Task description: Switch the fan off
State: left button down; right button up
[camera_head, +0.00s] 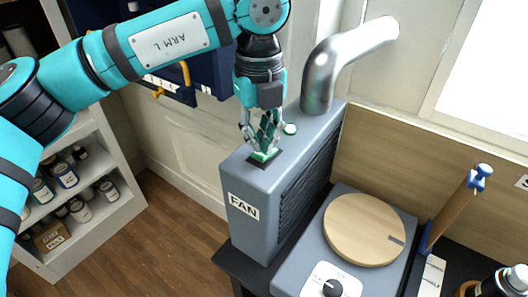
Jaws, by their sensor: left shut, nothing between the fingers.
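The fan (245,190) is a grey-blue box with a "FAN" label on its front and a dark slatted grille on its right side. On its top is a rocker switch (262,157) with a green part, set in a dark frame. My right gripper is not in view.
A metal duct (325,75) rises from the fan's back and bends to the wall. Right of the fan stands a grey device (300,268) with a round wooden top (363,230) and a black knob (332,288). A blue-ended stand (455,205) is further right. Jar shelves (125,208) stand left.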

aim_at(260, 154)
pick_arm(q)
jog(key=shift+f+b, duration=0.85)
jog(key=shift+f, duration=0.2)
jog(key=shift+r, duration=0.2)
jog(key=shift+r+p, duration=0.5)
jog(key=shift+r, duration=0.05)
jog(key=shift+r+p, duration=1.5)
jog(key=shift+r, duration=1.4)
jog(key=shift+f, duration=0.1)
